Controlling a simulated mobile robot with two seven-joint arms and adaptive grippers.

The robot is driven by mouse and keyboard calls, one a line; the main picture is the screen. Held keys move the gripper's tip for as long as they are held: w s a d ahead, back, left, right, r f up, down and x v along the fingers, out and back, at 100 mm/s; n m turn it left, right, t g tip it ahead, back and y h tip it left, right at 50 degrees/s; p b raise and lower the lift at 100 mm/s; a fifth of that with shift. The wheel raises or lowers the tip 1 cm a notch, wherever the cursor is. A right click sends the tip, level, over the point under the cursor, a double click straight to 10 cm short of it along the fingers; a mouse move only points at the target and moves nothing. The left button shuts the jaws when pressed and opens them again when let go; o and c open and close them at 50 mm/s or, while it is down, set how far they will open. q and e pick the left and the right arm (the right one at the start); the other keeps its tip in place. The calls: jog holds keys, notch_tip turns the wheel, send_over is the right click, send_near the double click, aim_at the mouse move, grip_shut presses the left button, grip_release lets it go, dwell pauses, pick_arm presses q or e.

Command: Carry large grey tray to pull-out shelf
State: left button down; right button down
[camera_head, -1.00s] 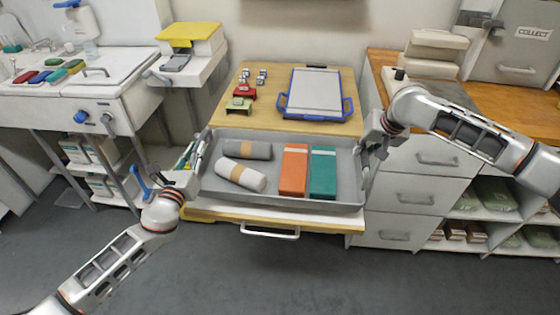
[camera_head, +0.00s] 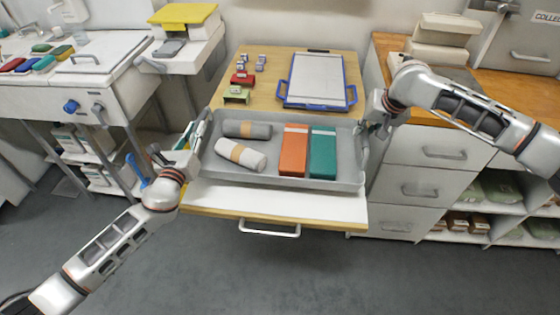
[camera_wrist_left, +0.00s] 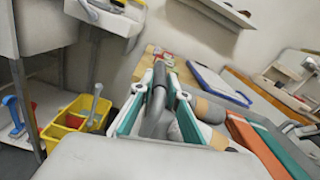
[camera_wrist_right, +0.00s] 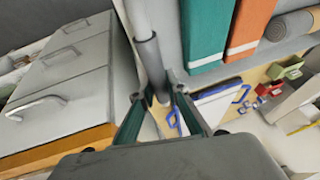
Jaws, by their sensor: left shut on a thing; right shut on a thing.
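The large grey tray (camera_head: 205,165) is level over the pull-out shelf (camera_head: 320,206), which has a white top, a wooden front edge and a handle. Whether the tray touches it I cannot tell. The tray holds a dark grey roll (camera_head: 247,130), a light roll (camera_head: 240,154), an orange box (camera_head: 293,150) and a teal box (camera_head: 322,152). My left gripper (camera_head: 203,125) is shut on the tray's left handle, a grey bar in the left wrist view (camera_wrist_left: 157,100). My right gripper (camera_head: 372,122) is shut on the right handle, seen in the right wrist view (camera_wrist_right: 152,65).
Drawers (camera_head: 425,170) stand close on the right. A sink counter (camera_head: 90,70) is at left.

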aim_at(360, 143)
jog(key=shift+d+f, duration=0.1)
